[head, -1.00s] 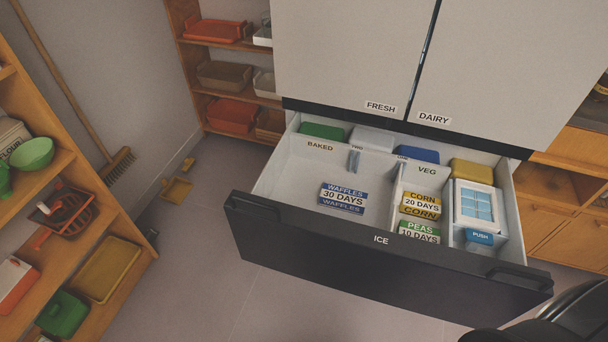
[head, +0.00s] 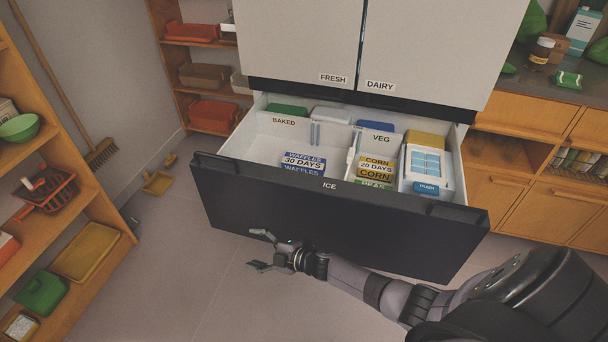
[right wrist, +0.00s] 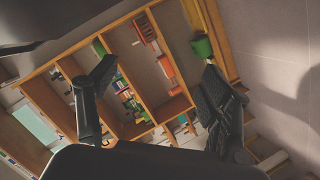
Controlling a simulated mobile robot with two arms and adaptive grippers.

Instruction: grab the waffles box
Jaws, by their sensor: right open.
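The waffles box (head: 303,163), blue and white with the label "WAFFLES 30 DAYS", lies in the left, baked section of the pulled-out freezer drawer (head: 330,215). My right gripper (head: 259,250) is open and empty in front of the drawer's dark face, lower than the box and apart from it. In the right wrist view its two fingers (right wrist: 155,100) are spread with nothing between them, and the box does not show there. My left gripper is not in view.
Corn (head: 376,168) and peas (head: 374,184) boxes stand in the veg section, beside a white and blue ice bin (head: 425,165). The drawer's tall dark front stands between my right gripper and the waffles box. Shelves (head: 75,230) stand at left.

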